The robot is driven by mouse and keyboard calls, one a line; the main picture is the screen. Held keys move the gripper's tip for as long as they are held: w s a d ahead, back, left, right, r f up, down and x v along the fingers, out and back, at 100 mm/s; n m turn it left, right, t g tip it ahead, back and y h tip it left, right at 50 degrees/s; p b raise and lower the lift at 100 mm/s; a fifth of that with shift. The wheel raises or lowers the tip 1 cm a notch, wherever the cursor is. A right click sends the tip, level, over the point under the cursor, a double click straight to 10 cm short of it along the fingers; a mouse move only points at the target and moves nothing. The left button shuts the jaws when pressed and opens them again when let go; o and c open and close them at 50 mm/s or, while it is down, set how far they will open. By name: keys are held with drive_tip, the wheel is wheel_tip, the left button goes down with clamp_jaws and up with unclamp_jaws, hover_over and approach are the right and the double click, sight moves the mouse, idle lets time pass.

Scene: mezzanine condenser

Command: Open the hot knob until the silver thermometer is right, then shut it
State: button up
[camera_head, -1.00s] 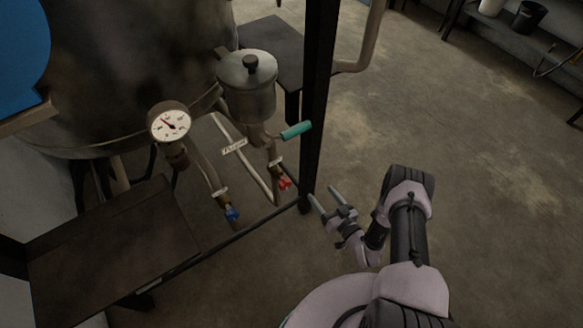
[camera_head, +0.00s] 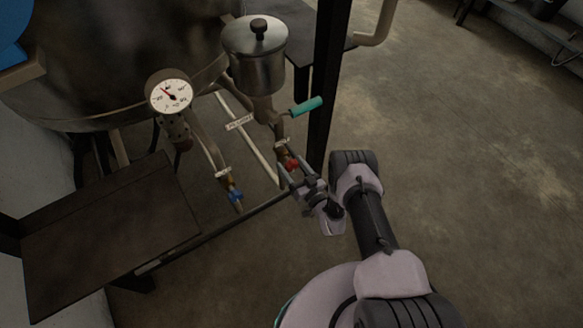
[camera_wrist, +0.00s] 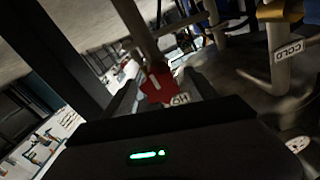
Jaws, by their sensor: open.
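The red hot knob (camera_head: 291,164) sits on a thin pipe below the silver pot. In the wrist view the red knob (camera_wrist: 157,82) is between the two fingers, with a small tag partly reading "H" beside it. My gripper (camera_head: 297,167) is open around or just in front of the knob; I cannot tell whether a finger touches it. In the wrist view my gripper (camera_wrist: 160,92) shows both fingers spread. The thermometer (camera_head: 170,95) is a round white dial in a silver case, its red needle pointing to the upper left. Its numbers are too small to read.
A blue knob (camera_head: 235,195) is on the pipe to the left; a "COLD" tag (camera_wrist: 285,52) shows in the wrist view. A teal handle (camera_head: 306,106) sticks out above the red knob. A black post (camera_head: 327,90) stands close on the right. A dark table (camera_head: 110,225) is at left.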

drive_tip(key=shift+w+a, duration=0.1)
drive_tip(key=shift+w, duration=0.05)
drive_tip(key=c, duration=1.4)
drive_tip(key=shift+o, duration=0.2)
drive_tip(key=shift+n, duration=0.3)
drive_tip(key=n+p, duration=0.1)
drive_tip(key=n, duration=0.1)
drive_tip(key=shift+r+n, duration=0.1)
drive_tip(key=shift+n, duration=0.3)
drive_tip(key=n+p, duration=0.1)
drive_tip(key=n, duration=0.2)
drive_tip(key=shift+n, duration=0.3)
drive_tip(key=n+p, duration=0.1)
drive_tip(key=n, duration=0.4)
drive_tip(key=shift+n+p, duration=0.3)
drive_tip(key=shift+p, duration=0.05)
